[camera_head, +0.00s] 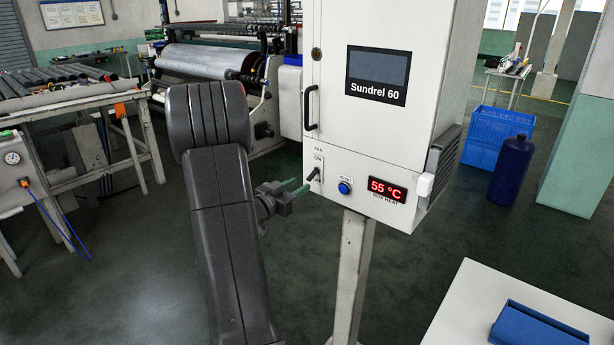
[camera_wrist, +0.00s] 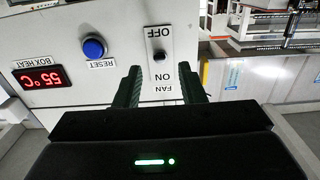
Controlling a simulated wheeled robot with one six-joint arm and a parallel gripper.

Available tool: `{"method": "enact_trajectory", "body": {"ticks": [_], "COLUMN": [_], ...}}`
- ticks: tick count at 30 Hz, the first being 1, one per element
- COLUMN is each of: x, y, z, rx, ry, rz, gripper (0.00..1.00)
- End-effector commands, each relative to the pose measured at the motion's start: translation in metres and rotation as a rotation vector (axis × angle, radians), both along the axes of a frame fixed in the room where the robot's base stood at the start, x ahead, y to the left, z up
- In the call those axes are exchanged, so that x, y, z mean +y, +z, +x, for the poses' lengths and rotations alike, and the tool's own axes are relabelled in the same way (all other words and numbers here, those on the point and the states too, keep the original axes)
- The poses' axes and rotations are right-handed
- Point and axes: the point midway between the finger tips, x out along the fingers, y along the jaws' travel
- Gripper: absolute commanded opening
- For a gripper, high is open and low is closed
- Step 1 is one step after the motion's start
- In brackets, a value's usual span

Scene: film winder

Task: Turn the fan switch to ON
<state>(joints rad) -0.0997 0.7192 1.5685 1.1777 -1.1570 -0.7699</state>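The fan switch (camera_head: 313,174) is a small dark lever on a light plate, low on the left of the white cabinet's front. In the head view the lever slants down and away from the ON label, and OFF is hidden there. In the upside-down wrist view the fan switch (camera_wrist: 160,55) sits between the OFF and ON labels. My gripper (camera_head: 300,188) is just in front of and slightly below the switch. In the wrist view my gripper (camera_wrist: 160,82) is open and empty, its two green-grey fingers apart and roughly lined up with the switch; contact is not visible.
A blue RESET button (camera_head: 344,187) and a red 55 °C display (camera_head: 387,191) are right of the switch. The cabinet (camera_head: 375,130) stands on a post (camera_head: 353,270). A white table (camera_head: 480,300) with a blue tray (camera_head: 540,328) is at lower right.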

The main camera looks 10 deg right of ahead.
Motion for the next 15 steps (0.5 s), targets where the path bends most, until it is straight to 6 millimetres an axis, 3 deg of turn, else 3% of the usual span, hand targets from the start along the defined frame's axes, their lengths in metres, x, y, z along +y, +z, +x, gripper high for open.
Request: {"method": "enact_trajectory", "body": {"ticks": [6,15], "x": [-0.032,-0.047], "y": [0.002,0.0], "z": [0.024,0.036], "rx": [0.001,0.0], "ry": [-0.001,0.001], "rz": [-0.001,0.0], "gripper": [0.36,0.36]}}
